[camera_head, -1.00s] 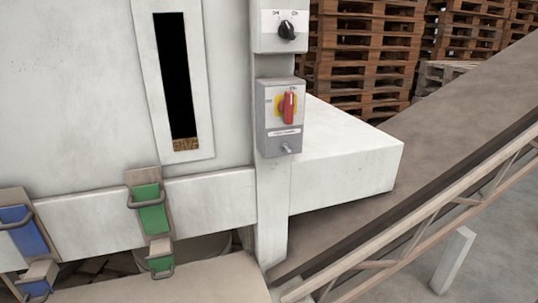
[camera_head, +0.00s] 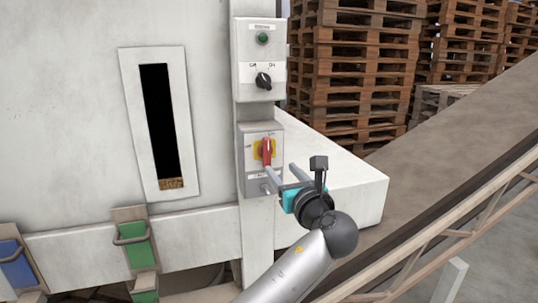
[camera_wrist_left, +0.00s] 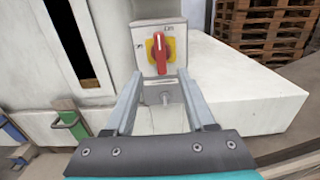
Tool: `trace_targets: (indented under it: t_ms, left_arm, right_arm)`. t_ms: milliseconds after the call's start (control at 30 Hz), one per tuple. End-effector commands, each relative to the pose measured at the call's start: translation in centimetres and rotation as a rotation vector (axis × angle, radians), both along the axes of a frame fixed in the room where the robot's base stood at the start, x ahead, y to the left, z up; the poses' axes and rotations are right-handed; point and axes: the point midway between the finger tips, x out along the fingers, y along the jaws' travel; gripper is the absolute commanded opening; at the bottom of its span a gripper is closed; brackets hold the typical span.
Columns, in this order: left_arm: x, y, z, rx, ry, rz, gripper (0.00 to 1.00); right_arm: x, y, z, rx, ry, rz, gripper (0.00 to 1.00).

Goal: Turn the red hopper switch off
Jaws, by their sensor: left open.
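The red hopper switch (camera_head: 266,150) is a red rotary handle on a yellow plate, on a grey box (camera_head: 250,181) fixed to the white post. Its handle stands roughly upright. In the left wrist view the red handle (camera_wrist_left: 161,54) is ahead, between and beyond the fingertips, with small labels around it. My left gripper (camera_head: 283,171) is open in front of the box, a little below and right of the handle; it also shows in the left wrist view (camera_wrist_left: 158,82). Nothing is between its fingers. My right gripper is out of view.
Above is a box with a black rotary switch (camera_head: 263,80) and a green button (camera_head: 263,39). A white housing (camera_head: 345,190) and sloping conveyor (camera_head: 450,150) lie right. Pallets (camera_head: 355,70) stand behind.

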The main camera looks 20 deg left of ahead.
Motion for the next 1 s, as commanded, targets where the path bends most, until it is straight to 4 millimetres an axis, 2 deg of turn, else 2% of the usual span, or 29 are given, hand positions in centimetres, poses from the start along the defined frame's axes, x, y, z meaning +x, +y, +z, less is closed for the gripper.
trace_targets:
  t_ms: [200,500,700,1000]
  left_arm:
    - [3.5,2.4,0.1,0.001,0.0,0.002,0.55]
    - [7.1,4.9,0.0,-0.001,0.001,0.002,0.55]
    - [8.3,5.6,0.0,-0.001,0.0,0.0,0.55]
    - [8.7,5.9,-0.1,-0.004,0.0,-0.001,0.55]
  right_arm:
    - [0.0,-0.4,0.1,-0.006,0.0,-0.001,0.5]
    - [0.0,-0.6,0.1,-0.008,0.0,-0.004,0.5]
    - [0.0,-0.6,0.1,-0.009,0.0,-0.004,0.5]
    - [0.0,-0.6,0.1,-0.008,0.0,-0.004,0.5]
